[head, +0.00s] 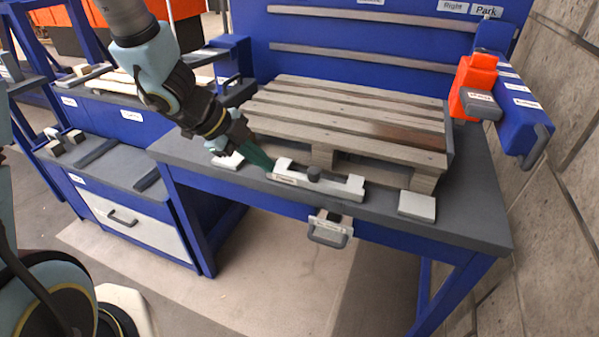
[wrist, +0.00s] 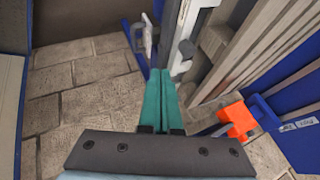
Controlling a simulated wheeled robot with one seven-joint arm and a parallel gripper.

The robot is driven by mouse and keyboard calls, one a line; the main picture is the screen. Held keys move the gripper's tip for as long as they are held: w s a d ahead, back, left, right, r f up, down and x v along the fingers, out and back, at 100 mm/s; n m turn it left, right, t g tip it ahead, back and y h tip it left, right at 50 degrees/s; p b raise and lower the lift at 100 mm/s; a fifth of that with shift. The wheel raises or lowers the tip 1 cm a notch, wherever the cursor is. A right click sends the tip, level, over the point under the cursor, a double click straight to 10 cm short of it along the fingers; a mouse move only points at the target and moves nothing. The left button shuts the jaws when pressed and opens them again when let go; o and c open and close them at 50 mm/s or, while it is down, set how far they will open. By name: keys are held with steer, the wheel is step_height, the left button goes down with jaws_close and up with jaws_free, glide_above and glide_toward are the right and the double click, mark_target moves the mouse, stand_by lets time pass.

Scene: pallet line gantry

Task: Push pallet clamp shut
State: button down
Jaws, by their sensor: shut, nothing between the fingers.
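The wooden pallet (head: 350,115) lies on the grey bench top.
An orange block (head: 474,85) with a grey pad stands on a blue housing right of the pallet. A grey handle (head: 328,232) hangs on the bench front. White pads (head: 417,206) flank the clamp piece. A brick wall is at right.

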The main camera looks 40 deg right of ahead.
mark_target(301, 174)
steer(key=shift+s+d+f+b, duration=0.1)
steer(key=shift+d+f+b, duration=0.05)
steer(key=shift+d+f, duration=1.3)
steer(key=shift+w+d+f+b, duration=0.1)
steer(key=shift+d+f, duration=1.1)
steer(key=shift+d, duration=0.5)
steer(key=shift+s+d+f+b, duration=0.1)
steer(key=shift+d+f+b, duration=0.05)
steer(key=shift+d+f, duration=1.3)
steer(key=shift+d+r, duration=0.1)
